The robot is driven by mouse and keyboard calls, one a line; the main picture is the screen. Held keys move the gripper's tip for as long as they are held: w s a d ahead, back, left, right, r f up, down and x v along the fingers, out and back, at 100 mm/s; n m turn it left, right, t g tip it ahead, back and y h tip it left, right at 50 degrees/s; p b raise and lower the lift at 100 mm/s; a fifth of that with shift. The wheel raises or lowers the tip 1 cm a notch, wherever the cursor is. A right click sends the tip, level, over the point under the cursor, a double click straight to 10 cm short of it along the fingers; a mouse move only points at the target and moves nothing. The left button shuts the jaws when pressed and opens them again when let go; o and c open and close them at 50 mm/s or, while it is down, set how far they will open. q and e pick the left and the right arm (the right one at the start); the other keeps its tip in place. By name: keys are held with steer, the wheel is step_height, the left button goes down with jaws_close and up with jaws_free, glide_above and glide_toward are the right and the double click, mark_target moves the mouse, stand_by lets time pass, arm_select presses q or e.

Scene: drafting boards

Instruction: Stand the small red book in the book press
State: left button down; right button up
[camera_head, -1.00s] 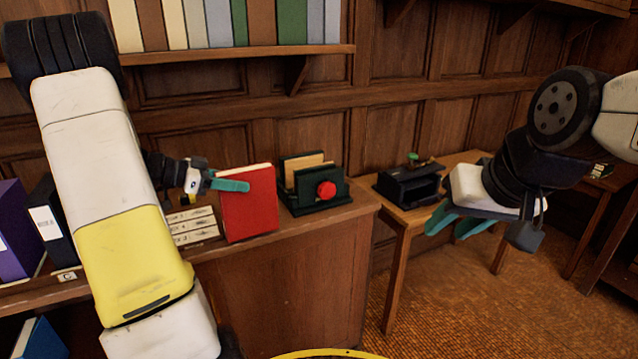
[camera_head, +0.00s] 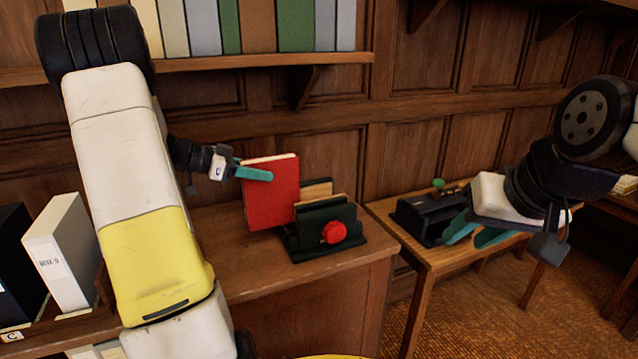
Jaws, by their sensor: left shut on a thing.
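The small red book (camera_head: 272,203) is upright and slightly tilted, with its cream page edge at the top. My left gripper (camera_head: 256,173) is shut on its upper left part. The book press (camera_head: 325,230) is dark green with a red knob and wooden boards, and stands on the wooden cabinet top. The book is just left of the press and overlaps its left end in the picture. I cannot tell whether they touch. My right gripper (camera_head: 477,235) is in front of the side table, with its teal fingers apart and nothing seen between them.
A black device (camera_head: 425,218) sits on the side table (camera_head: 430,258) to the right. A white box file (camera_head: 62,252) and a black one (camera_head: 18,265) stand at the left. A shelf of books (camera_head: 290,58) runs above. The cabinet top (camera_head: 225,262) before the book is clear.

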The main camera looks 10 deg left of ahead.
arm_select(q)
steer(key=r+x, duration=0.1)
steer(key=x, duration=1.2)
steer(key=shift+d+r, duration=0.2)
steer(key=shift+r, duration=0.05)
steer(key=shift+w+f, duration=0.1)
steer(key=c, duration=1)
jaws_free()
steer(key=shift+f, duration=0.15)
